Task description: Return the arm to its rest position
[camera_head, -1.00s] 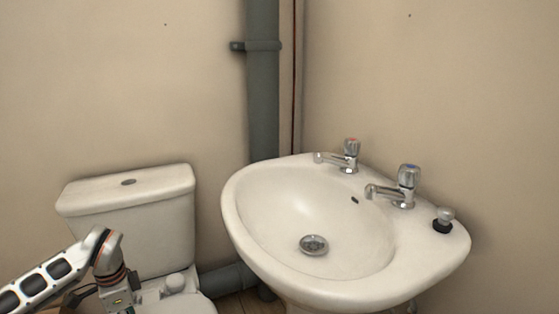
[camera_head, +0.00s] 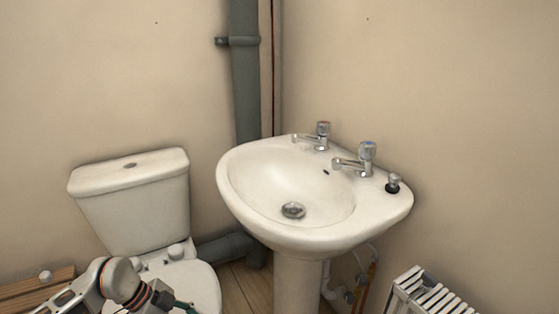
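My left arm comes in at the lower left of the head view, in front of the toilet (camera_head: 135,205). Its wrist shows there, but its gripper fingers cannot be made out; a dark part with a thin green piece shows at its end, near the bottom edge. My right arm and gripper do not show. The white washbasin (camera_head: 270,175) stands right of the toilet, with two taps, a drain in the bowl and a small plug on its right rim.
A grey pipe (camera_head: 246,85) runs down the wall behind the basin. A slatted white radiator-like object (camera_head: 430,295) is at the lower right. A wooden board (camera_head: 30,290) lies at the lower left. Wooden floor shows between toilet and basin pedestal (camera_head: 297,285).

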